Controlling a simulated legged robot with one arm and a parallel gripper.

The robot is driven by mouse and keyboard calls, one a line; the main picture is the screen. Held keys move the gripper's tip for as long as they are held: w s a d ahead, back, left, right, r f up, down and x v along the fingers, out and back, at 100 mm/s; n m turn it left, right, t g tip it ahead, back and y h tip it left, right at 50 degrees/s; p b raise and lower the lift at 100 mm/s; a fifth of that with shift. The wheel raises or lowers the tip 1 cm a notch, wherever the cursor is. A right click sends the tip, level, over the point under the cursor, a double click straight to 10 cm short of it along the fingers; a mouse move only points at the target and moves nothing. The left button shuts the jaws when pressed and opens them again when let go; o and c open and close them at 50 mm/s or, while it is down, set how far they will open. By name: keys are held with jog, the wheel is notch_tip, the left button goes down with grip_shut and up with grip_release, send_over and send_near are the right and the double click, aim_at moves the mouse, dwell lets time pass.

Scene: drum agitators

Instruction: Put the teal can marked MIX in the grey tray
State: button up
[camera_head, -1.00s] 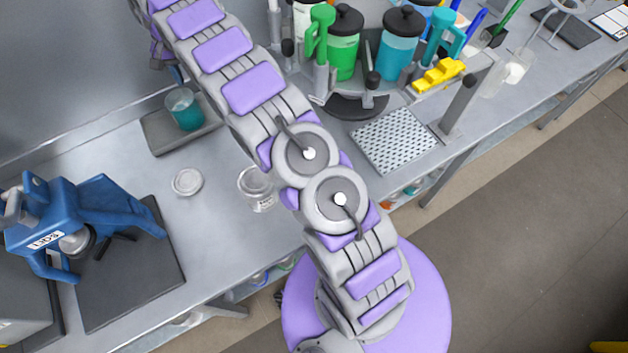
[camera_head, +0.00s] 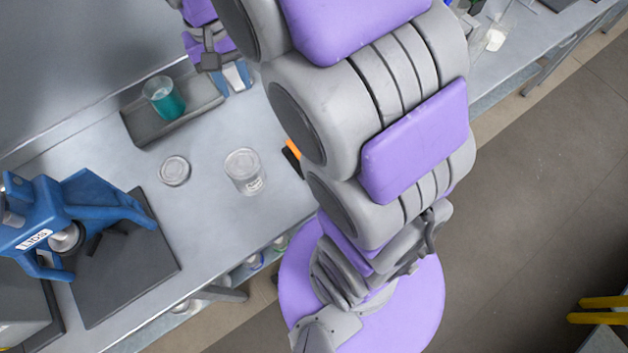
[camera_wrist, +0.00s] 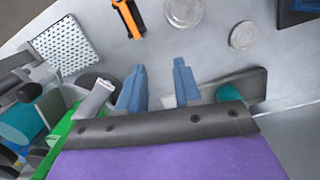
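A clear can with teal contents (camera_head: 163,97) stands upright in the left part of the dark grey tray (camera_head: 204,92). No MIX mark is legible on it. The can also shows in the wrist view (camera_wrist: 228,93), partly hidden by my gripper's body, with the tray (camera_wrist: 258,80) around it. My gripper (camera_head: 237,77) is just beyond the tray's right end, to the right of the can and apart from it. Its two blue fingers (camera_wrist: 159,82) are spread, with no object clearly held between them. A pale patch shows near the fingers; I cannot tell what it is.
A clear jar (camera_head: 245,172) and a round lid (camera_head: 175,171) stand on the grey bench. A blue press marked LIDS (camera_head: 75,215) is at the left. An orange-and-black tool (camera_wrist: 128,18), a perforated plate (camera_wrist: 65,45) and a teal vessel (camera_wrist: 18,122) show in the wrist view.

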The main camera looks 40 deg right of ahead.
jog(key=s+f+n, duration=0.1)
jog(key=s+f, duration=0.1)
jog(key=s, duration=1)
jog(key=s+d+f+n, duration=0.1)
jog(key=s+f, duration=0.1)
jog(key=s, duration=1)
jog(key=shift+s+f+g, duration=0.3)
